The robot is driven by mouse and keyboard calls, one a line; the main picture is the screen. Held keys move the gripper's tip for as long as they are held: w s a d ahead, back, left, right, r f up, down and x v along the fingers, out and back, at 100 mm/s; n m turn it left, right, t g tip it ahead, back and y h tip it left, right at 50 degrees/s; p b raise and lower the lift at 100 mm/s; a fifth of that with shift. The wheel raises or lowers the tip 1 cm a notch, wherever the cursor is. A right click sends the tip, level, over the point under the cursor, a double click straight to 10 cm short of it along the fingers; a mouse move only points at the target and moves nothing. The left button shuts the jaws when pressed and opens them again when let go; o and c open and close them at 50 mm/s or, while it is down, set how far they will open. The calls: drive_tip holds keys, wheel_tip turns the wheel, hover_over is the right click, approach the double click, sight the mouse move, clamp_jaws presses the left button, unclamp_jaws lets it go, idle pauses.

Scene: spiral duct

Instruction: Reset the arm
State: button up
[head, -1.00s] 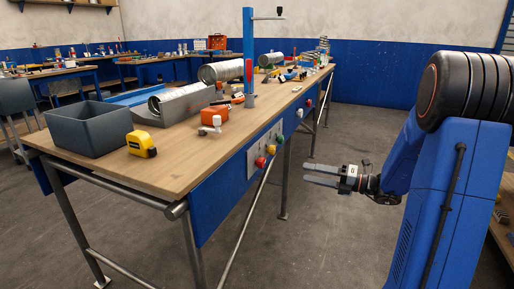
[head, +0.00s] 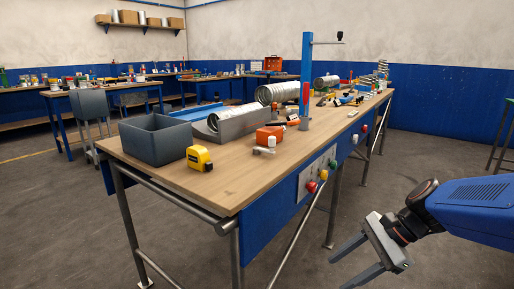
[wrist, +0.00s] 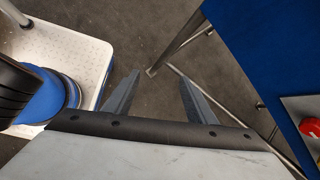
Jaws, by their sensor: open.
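My gripper (head: 356,262) is at the lower right of the head view, off the right side of the workbench and below its top. Its two fingers are apart, with nothing between them. In the wrist view, the open fingers (wrist: 160,97) point over bare grey floor. A bench leg and the blue bench panel (wrist: 268,60) show to their right. The fingers look clear of the bench.
The wooden workbench (head: 232,190) carries a dark grey bin (head: 155,142), a yellow tape measure (head: 199,158), an orange tool (head: 269,136), silver ducts (head: 277,93) and a blue post (head: 306,75). Coloured buttons (head: 311,187) stick out of its side. Floor between gripper and bench is free.

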drive_tip(key=s+d+r+n+t+h, duration=0.1)
drive_tip(key=s+d+n+t+h, duration=0.2)
drive_tip(key=s+d+n+h, duration=0.4)
drive_tip(key=shift+s+d+n+t+h, duration=0.3)
drive_tip(key=shift+s+n, duration=0.9)
drive_tip(key=shift+n, duration=3.2)
drive_tip(key=shift+a+r, duration=0.1)
drive_tip(key=shift+a, duration=0.05)
